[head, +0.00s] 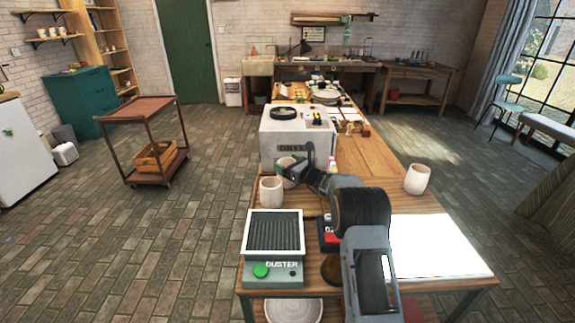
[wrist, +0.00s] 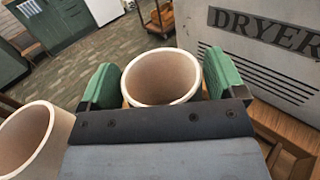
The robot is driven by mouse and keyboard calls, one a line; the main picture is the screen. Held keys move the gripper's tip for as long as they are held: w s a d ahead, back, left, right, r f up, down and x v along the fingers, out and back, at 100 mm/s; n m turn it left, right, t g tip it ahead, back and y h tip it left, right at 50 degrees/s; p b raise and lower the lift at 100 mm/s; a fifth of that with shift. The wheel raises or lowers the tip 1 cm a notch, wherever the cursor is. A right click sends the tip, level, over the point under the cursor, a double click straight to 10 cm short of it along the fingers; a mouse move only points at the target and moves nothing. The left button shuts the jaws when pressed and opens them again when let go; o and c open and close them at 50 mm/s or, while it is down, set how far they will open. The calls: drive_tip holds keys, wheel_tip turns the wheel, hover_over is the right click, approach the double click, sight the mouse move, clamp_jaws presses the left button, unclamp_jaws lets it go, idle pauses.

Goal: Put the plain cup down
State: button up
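A plain whitish cup (wrist: 160,88) stands upright between the green fingers of my gripper (wrist: 161,82), which touch it on both sides. In the head view this cup (head: 285,163) shows in front of the dryer, partly covered by my gripper (head: 291,170). I cannot tell whether its base touches the table. A second similar cup (head: 271,191) stands on the table just in front and to the left; it also shows at the left of the wrist view (wrist: 28,140). A third cup (head: 417,179) stands alone at the table's right edge.
The white dryer (head: 285,145) stands right behind the held cup. Bare wood (head: 370,160) lies right of the dryer.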

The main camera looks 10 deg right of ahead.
drive_tip(key=shift+o, duration=0.8)
drive_tip(key=shift+r, duration=0.1)
drive_tip(key=shift+v, duration=3.75)
